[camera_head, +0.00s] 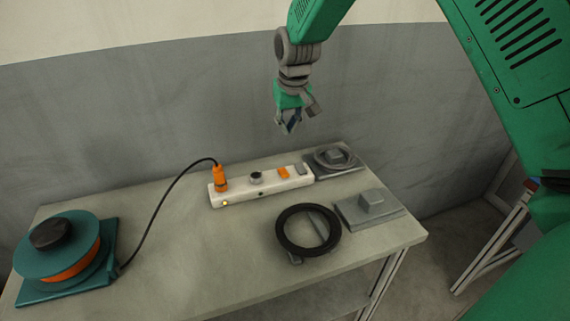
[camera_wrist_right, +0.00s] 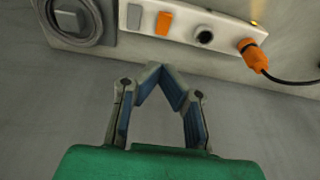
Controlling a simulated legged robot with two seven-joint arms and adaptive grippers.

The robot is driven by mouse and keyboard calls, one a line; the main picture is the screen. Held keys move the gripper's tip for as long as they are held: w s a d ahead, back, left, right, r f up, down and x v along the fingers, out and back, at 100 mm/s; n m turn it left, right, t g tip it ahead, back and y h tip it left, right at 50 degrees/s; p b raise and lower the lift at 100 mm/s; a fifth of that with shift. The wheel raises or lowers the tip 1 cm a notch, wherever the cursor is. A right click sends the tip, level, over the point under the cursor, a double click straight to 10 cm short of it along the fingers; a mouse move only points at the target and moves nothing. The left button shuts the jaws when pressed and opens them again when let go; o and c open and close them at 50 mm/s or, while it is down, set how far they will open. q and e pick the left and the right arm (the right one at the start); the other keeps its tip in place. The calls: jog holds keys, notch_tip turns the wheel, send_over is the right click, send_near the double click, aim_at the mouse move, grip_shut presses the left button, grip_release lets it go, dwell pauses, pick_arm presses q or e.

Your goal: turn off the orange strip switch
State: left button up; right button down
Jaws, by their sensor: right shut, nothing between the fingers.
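A white power strip (camera_head: 241,193) lies along the back of the table. Its orange switch (camera_head: 283,173) sits between a black socket (camera_head: 255,177) and a grey switch (camera_head: 301,169). An orange plug (camera_head: 220,178) stands at the strip's left end, near a glowing yellow light (camera_head: 225,203). My right gripper (camera_head: 289,131) is above the strip, apart from it, with its fingers down. In the right wrist view the gripper (camera_wrist_right: 161,72) is shut and empty, its fingertips meeting below the orange switch (camera_wrist_right: 164,23) in the picture. My left gripper is out of view.
A teal reel (camera_head: 50,247) with an orange core stands at the left, joined to the plug by a black cable (camera_head: 158,210). A dark ring (camera_head: 308,232) lies in front of the strip. Grey plates (camera_head: 368,208) and (camera_head: 335,160) are at the right.

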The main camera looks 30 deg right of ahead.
aim_at(285, 172)
jog(key=x, duration=0.4)
jog(key=b+x, duration=0.1)
jog(key=x, duration=0.3)
jog(key=s+x, duration=0.1)
jog(key=x, duration=0.3)
jog(key=shift+a+f, duration=0.3)
jog(key=shift+s+d+f, duration=0.1)
jog(key=shift+d+f, duration=0.05)
jog(key=shift+f, duration=0.55)
jog(key=shift+a, duration=0.2)
jog(key=shift+s+a+f, duration=0.1)
jog(key=shift+s+f, duration=0.1)
jog(key=shift+f, duration=0.2)
jog(key=shift+w, duration=0.15)
